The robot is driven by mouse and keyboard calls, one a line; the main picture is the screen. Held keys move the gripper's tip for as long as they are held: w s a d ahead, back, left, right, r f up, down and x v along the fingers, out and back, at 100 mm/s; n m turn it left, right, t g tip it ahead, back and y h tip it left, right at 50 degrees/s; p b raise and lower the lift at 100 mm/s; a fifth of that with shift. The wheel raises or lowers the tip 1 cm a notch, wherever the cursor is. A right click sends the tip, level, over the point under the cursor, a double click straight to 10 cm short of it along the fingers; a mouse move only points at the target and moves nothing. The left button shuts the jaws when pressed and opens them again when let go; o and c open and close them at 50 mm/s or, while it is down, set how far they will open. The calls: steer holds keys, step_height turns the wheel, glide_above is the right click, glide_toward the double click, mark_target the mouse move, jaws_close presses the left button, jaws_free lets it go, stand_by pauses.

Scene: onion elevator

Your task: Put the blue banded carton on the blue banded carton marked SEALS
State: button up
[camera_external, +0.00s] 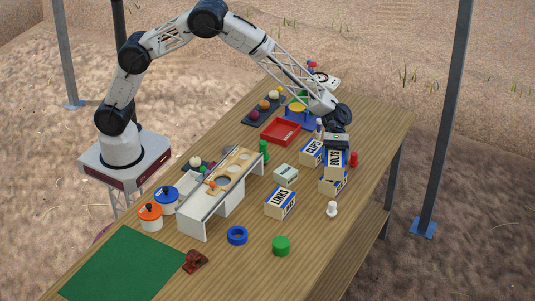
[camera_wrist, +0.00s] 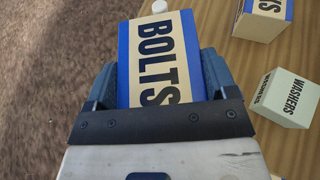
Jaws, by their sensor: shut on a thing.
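My gripper (camera_external: 337,146) is shut on a blue banded carton marked BOLTS (camera_external: 335,164), near the right edge of the table. In the wrist view the BOLTS carton (camera_wrist: 158,50) sits between the two fingers (camera_wrist: 158,78). Directly below it in the external view is another blue banded carton (camera_external: 331,186). Its label is mostly hidden, so I cannot read SEALS on it. I cannot tell whether the two cartons touch. In the wrist view the held carton hides whatever is under it.
A CLIPS carton (camera_external: 312,153) stands close on the left, with a pale WASHERS box (camera_external: 285,174) and a LINKS carton (camera_external: 281,203) nearby. A red cylinder (camera_external: 354,159) and a white piece (camera_external: 332,208) stand close by. The front right tabletop is mostly clear.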

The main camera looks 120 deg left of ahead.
steer(key=shift+f, duration=0.65)
steer(key=shift+f, duration=0.15)
steer(key=o, duration=1.1)
steer(key=shift+a, duration=0.1)
steer(key=v, duration=1.2)
steer(key=shift+r, duration=0.2)
